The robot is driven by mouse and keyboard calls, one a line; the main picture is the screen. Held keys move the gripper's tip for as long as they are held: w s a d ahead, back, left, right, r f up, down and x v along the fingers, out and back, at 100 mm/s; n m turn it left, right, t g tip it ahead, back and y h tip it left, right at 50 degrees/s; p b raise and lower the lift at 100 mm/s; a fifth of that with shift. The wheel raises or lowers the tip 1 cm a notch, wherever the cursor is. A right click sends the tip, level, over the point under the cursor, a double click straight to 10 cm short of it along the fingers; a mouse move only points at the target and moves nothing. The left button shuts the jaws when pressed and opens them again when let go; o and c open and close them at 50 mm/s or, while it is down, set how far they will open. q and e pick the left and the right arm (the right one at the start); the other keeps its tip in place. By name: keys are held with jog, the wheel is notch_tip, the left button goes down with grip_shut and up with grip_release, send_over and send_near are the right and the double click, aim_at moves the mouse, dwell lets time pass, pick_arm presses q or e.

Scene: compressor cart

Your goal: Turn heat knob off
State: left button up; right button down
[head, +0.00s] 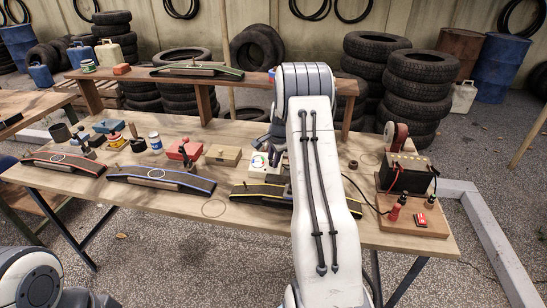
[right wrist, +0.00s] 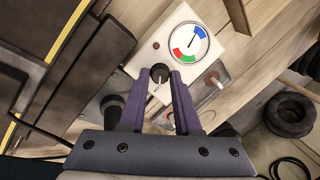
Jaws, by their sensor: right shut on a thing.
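The heat knob (right wrist: 160,71) is a small dark round knob with a pale mark, on a white box (right wrist: 205,58) with a coloured dial (right wrist: 188,42). In the right wrist view, my right gripper (right wrist: 160,80) is shut on the knob, with one purple finger on each side. The dial's needle lies near the blue part. Small lettering beside the knob is too small to read. In the head view the white box (head: 259,168) is partly hidden behind my right arm and gripper (head: 272,150). My left gripper is not in view.
The wooden table (head: 225,222) holds curved strips with blue (head: 165,180) and red (head: 65,163) edges. A red box (head: 184,150) and a tan box (head: 223,155) stand to the left. A battery (head: 405,174) on a wooden board stands right. A raised shelf (head: 130,73) runs behind.

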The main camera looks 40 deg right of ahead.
jog(key=n+p, duration=0.1)
jog(key=n, duration=0.1)
jog(key=n+g+p, duration=0.1)
jog(key=n, duration=0.1)
jog(key=shift+w+r, duration=0.15)
jog(key=shift+r, duration=0.05)
jog(key=n+p, duration=0.1)
jog(key=n, duration=0.1)
jog(key=shift+w+n+g, duration=0.1)
jog(key=shift+n+g, duration=0.2)
jog(key=shift+n, duration=0.1)
jog(key=shift+f+n+g+h+p, duration=0.1)
jog(key=shift+n+g+h+p, duration=0.25)
jog(key=shift+n, duration=1.15)
jog(key=c, duration=0.6)
grip_release()
jog(key=shift+a, duration=0.1)
jog(key=b+v, duration=0.1)
jog(key=v, duration=0.9)
jog(key=shift+r, duration=0.25)
